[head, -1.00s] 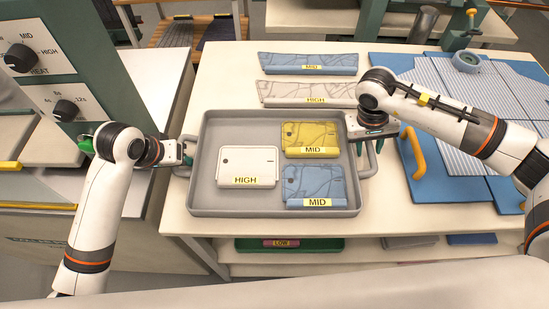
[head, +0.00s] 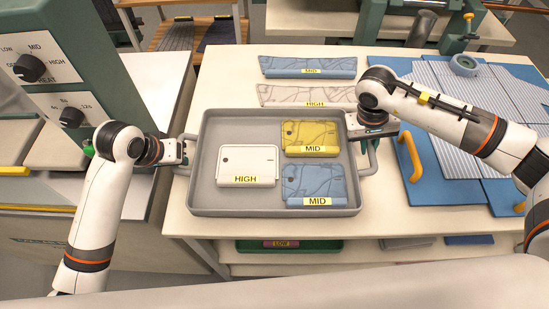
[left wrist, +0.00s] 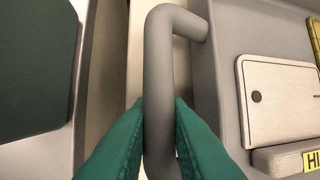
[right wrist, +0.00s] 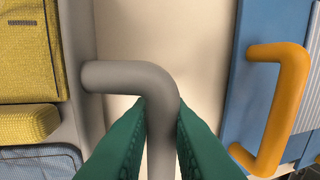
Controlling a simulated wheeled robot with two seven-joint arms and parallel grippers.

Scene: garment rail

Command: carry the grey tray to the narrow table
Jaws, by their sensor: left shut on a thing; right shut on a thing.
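The grey tray (head: 205,197) is in the middle of the head view, above or on a pale table; a gap beneath it cannot be told. It holds a white HIGH piece (head: 248,162), a yellow MID piece (head: 311,135) and a blue MID piece (head: 313,184). My left gripper (head: 183,152) is shut on the tray's left handle (left wrist: 160,75). My right gripper (head: 373,136) is shut on the right handle (right wrist: 130,75). Both handles stand between green fingers in the wrist views. No table is clearly identifiable as the narrow one.
The pale table (head: 210,90) carries a blue MID strip (head: 308,66) and a HIGH strip (head: 305,94) behind the tray. Blue boards with an orange handle (head: 410,157) lie at right. A machine with dials (head: 45,65) stands left. A slatted bench (head: 178,34) is at the back.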

